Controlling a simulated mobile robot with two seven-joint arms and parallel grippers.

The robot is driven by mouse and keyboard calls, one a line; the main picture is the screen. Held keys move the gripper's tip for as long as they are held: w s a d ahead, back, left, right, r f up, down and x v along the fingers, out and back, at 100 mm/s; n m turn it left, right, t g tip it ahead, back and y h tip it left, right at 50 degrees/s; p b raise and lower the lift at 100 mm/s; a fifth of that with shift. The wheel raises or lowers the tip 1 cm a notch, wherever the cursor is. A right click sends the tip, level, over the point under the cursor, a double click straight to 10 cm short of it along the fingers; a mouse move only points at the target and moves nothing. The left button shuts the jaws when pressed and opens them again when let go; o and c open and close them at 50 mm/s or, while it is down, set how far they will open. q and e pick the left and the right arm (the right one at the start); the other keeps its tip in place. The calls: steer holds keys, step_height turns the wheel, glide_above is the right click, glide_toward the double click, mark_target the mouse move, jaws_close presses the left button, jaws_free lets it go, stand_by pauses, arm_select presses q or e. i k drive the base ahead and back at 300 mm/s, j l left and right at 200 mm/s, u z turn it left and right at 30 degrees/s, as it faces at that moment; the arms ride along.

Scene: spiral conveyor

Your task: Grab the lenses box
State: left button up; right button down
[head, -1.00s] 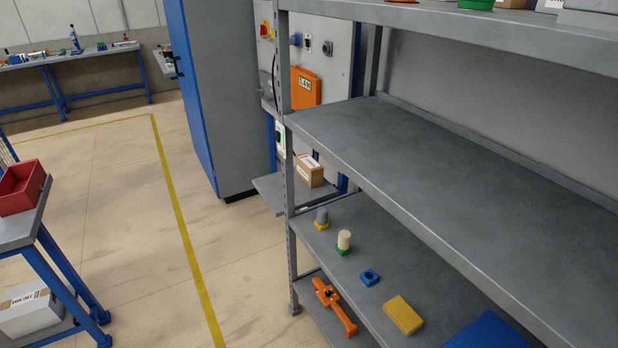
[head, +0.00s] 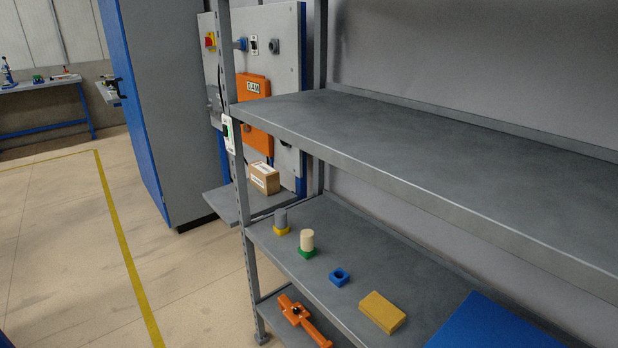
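A brown cardboard box (head: 264,178) with a white label sits on a low grey ledge behind the shelf's left post. Its label is too small to read, so I cannot tell whether it is the lenses box. Neither of my grippers shows in the head view.
A grey shelf rack (head: 400,150) fills the right; its middle board is empty. Floor is clear at left.

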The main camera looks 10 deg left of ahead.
mark_target(263, 176)
steer(key=i+j+z, duration=0.2)
steer(key=z, duration=0.15)
steer(key=i+j+z, duration=0.15)
steer(key=j+z, duration=0.2)
steer(key=j, duration=0.15)
steer(key=i+j+z, duration=0.1)
steer(key=j+z, duration=0.6)
steer(key=i+j, duration=0.05)
steer(key=j, duration=0.05)
